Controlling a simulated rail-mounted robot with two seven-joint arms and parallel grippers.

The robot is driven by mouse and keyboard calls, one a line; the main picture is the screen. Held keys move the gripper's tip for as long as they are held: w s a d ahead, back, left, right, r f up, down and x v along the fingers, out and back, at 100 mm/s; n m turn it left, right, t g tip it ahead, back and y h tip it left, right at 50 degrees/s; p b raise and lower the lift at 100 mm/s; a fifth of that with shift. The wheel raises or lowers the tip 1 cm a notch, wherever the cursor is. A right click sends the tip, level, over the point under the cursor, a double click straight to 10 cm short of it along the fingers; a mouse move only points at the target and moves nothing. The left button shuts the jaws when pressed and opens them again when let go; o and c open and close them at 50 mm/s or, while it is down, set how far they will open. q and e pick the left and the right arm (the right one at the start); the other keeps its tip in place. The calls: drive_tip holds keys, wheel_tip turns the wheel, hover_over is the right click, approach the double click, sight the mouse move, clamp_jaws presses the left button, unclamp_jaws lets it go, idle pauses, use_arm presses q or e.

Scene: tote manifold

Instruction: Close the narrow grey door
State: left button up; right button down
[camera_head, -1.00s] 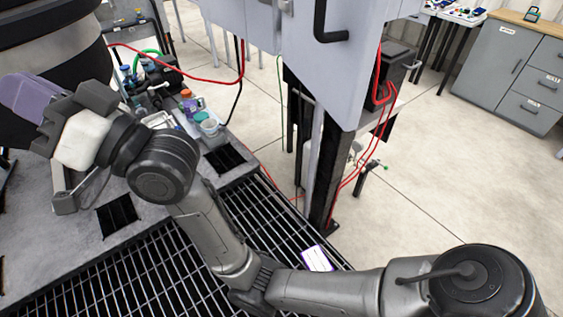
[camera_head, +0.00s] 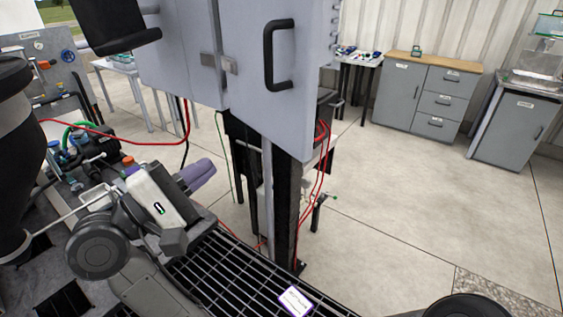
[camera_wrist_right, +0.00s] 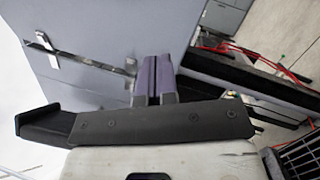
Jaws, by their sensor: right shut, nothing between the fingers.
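A tall grey cabinet stands at the upper middle of the head view. Its right-hand panel (camera_head: 250,75), which looks like a door, carries a black bar handle (camera_head: 279,55) and hinge-like fittings along its right edge. Another grey panel (camera_head: 178,50) adjoins it on the left. I cannot tell which is the narrow door or how far either stands open. My right gripper (camera_head: 198,174) is shut and empty, its purple fingers below and left of the panels. In the right wrist view the fingers (camera_wrist_right: 153,78) appear before a grey panel (camera_wrist_right: 105,35) with a metal latch or bar (camera_wrist_right: 75,60); contact is unclear.
A black grating (camera_head: 235,275) lies below my right gripper, with a small purple-and-white box (camera_head: 295,300) on it. Red cables (camera_head: 322,170) hang by a dark post (camera_head: 285,205). Grey cupboards (camera_head: 400,95) stand far back. Open floor (camera_head: 410,210) lies to the right.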

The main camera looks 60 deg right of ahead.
wheel_tip(320, 180, down, 3)
drive_tip(key=s+m+y, duration=0.2)
drive_tip(key=m+y, duration=0.1)
drive_tip(key=m, duration=0.2)
approach(292, 156)
drive_tip(key=x, duration=0.7)
drive_tip(key=shift+d, duration=0.3)
